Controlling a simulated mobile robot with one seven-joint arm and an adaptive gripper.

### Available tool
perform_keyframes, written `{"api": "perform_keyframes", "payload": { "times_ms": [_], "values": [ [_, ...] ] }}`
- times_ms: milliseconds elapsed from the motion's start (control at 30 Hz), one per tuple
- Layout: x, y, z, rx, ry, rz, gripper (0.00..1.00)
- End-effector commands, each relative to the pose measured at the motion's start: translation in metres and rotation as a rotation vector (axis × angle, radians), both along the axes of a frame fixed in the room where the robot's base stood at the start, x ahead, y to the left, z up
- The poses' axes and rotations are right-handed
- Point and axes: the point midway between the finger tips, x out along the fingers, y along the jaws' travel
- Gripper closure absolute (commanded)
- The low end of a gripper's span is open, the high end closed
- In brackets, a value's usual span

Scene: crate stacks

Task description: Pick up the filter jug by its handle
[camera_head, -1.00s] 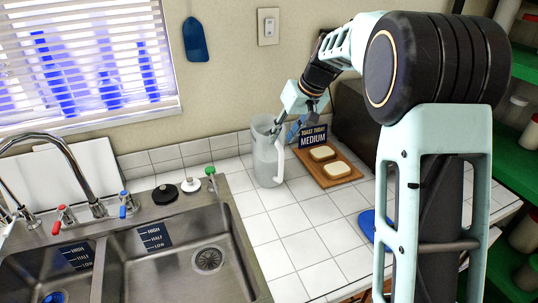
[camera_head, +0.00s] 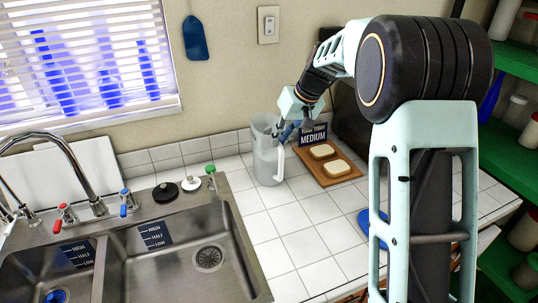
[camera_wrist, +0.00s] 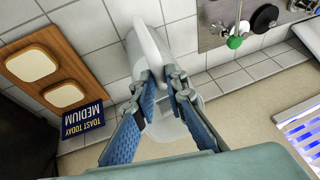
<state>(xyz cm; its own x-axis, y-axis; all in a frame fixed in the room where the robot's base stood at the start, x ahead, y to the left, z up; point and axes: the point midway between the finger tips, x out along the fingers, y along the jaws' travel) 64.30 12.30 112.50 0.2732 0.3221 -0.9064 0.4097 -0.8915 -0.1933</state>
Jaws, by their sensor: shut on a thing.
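The filter jug (camera_head: 267,160) is a clear, whitish pitcher standing upright on the white tiled counter, right of the sink. Its white handle (camera_head: 280,160) faces right and toward the camera. My gripper (camera_head: 287,132) is at the upper part of the handle. In the wrist view, my gripper (camera_wrist: 166,88) has its two blue-padded fingers on either side of the white handle (camera_wrist: 153,50), shut on it. The jug body (camera_wrist: 183,32) shows behind the handle, partly hidden by the fingers.
A wooden board (camera_head: 347,178) with two bread slices and a "Toast today medium" sign (camera_head: 313,136) lies close right of the jug. The steel sink (camera_head: 180,235) with its faucet (camera_head: 75,165) is left. Counter tiles in front of the jug are clear.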

Motion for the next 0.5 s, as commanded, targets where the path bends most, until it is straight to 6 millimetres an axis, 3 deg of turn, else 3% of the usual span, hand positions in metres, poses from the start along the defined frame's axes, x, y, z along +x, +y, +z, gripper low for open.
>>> {"api": "perform_keyframes", "payload": {
  "times_ms": [500],
  "values": [
    [0.0014, 0.0004, 0.0063, 0.001, -0.006, -0.001, 1.0]
  ]
}}
